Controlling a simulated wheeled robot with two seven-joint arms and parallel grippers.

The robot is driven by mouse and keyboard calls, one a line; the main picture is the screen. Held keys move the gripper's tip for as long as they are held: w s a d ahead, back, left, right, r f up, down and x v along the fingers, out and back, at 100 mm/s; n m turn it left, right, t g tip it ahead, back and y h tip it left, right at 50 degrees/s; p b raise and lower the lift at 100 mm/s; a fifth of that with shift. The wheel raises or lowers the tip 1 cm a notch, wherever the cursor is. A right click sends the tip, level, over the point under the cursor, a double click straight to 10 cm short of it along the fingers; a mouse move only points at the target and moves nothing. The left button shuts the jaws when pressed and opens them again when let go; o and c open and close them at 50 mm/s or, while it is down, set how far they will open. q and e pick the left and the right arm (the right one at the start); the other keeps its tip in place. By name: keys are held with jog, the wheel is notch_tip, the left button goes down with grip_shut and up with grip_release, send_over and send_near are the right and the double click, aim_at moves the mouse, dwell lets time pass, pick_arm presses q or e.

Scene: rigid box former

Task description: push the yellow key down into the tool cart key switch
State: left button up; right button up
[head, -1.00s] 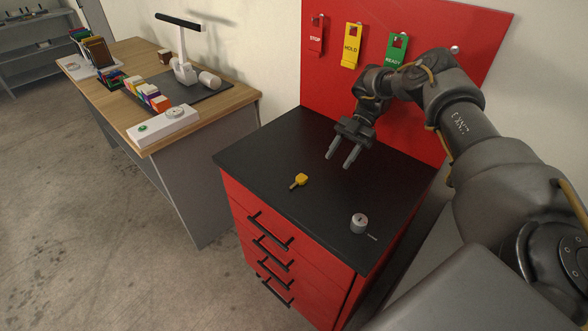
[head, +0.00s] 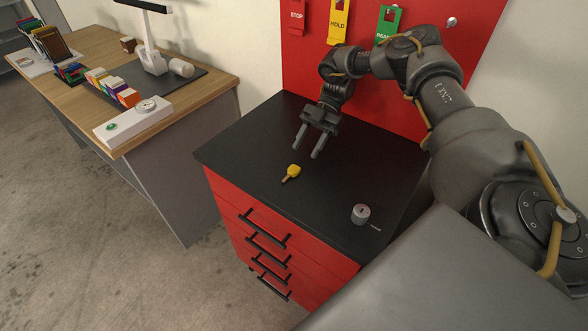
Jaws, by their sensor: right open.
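The yellow key (head: 292,172) lies flat on the black top of the red tool cart (head: 240,150), left of the middle. The key switch (head: 361,213) is a small silver cylinder standing near the cart top's front right corner, with a dark slot mark on its top. My right gripper (head: 307,150) is open and empty above the cart top, its two fingers pointing down just behind and above the key, apart from it. My left gripper is not in view.
A red panel (head: 440,65) with stop, hold and ready tags rises behind the cart. A wooden workbench (head: 205,98) with a press and coloured boxes stands to the left. The cart top around the key and switch is clear.

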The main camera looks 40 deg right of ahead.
aim_at(300, 166)
jog(key=x, duration=0.3)
jog(key=shift+s+a+f, duration=0.1)
jog(key=shift+s+a, duration=0.05)
jog(key=shift+s, duration=0.1)
jog(key=shift+a+f, duration=0.45)
jog(key=shift+a, duration=0.15)
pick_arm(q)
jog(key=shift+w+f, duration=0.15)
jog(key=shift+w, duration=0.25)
pick_arm(e)
jog(key=shift+s, duration=0.1)
jog(key=shift+c, duration=0.2)
